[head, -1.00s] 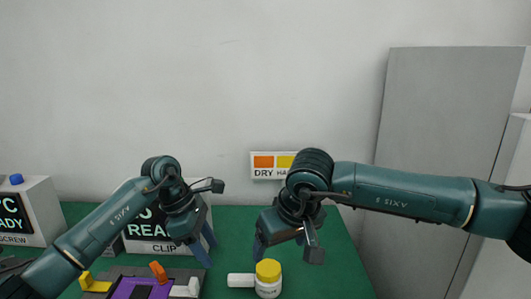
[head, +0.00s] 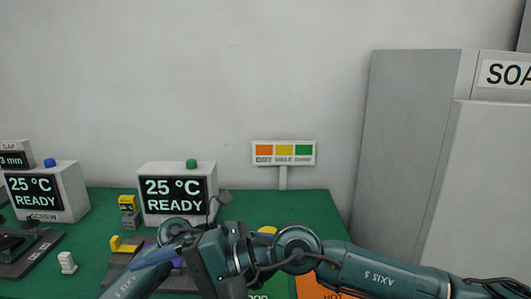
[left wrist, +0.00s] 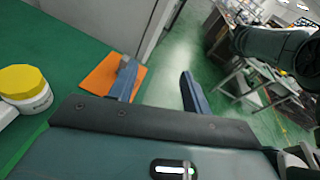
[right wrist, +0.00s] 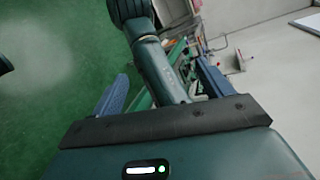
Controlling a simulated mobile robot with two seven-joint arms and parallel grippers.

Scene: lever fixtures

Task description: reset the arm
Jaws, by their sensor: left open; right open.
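My left gripper (left wrist: 157,70) is open in the left wrist view, with nothing between its fingers. My right gripper (right wrist: 162,70) is open in the right wrist view; part of one of my arms shows beyond its fingers. In the head view my two arms meet low in the middle, overlapping, and I cannot clearly tell the fingers apart. Behind them is a low grey fixture (head: 118,262) with a yellow lever (head: 125,246) and a purple part, mostly hidden. A display box (head: 178,194) reading 25 °C READY, with a green knob, stands behind it.
A second display box (head: 46,190) with a blue knob is at left. A yellow-lidded white jar (left wrist: 25,88) and an orange card (left wrist: 98,76) are on the green table. A colour-striped sign (head: 284,152) stands at the back, grey cabinets (head: 410,150) at right.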

